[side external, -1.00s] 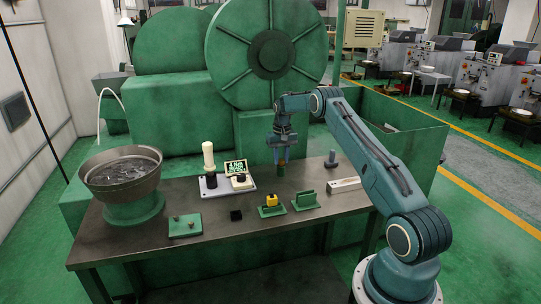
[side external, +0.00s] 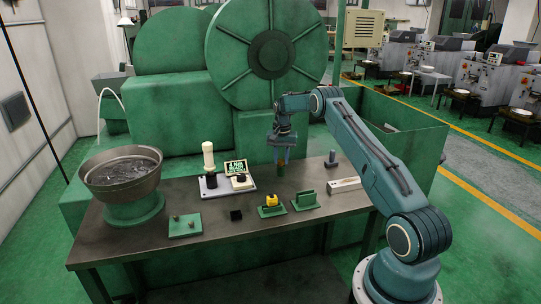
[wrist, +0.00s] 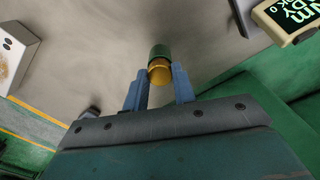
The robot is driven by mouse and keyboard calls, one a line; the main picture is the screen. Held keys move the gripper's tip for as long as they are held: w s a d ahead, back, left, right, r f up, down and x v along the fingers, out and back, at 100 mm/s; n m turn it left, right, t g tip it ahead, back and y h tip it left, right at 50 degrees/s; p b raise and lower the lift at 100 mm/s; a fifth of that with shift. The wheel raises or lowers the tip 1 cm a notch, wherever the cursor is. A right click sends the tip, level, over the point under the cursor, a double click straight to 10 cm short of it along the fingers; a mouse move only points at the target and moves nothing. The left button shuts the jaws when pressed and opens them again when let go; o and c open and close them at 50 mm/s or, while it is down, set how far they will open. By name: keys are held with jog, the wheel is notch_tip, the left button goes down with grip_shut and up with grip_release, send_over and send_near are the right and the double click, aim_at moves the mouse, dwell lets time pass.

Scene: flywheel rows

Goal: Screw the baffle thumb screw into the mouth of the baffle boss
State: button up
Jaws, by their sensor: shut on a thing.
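My gripper (side external: 281,158) points down over the back middle of the table. In the wrist view its two blue fingers (wrist: 159,88) are shut on a brass-coloured piece, which I take to be the baffle thumb screw (wrist: 159,72). A green cylinder, which I take to be the baffle boss (wrist: 160,52), is directly beyond the screw's end, in line with it. In the side view the green boss (side external: 281,173) is just below the fingers. Screw and boss look to meet, but I cannot tell how deep the screw sits. The fingers partly hide the screw.
A yellow-topped green fixture (side external: 271,202) and a green bracket (side external: 305,201) stand in front. A grey post (side external: 331,159) and a pale bar (side external: 344,185) are to the right. A display (side external: 236,168), a bowl (side external: 120,170) and a green plate (side external: 185,226) lie left.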

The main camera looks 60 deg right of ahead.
jog(key=shift+m, duration=2.6)
jog(key=shift+m, duration=2.5)
jog(key=shift+m, duration=2.5)
jog(key=shift+f+m, duration=0.1)
jog(key=shift+m, duration=0.2)
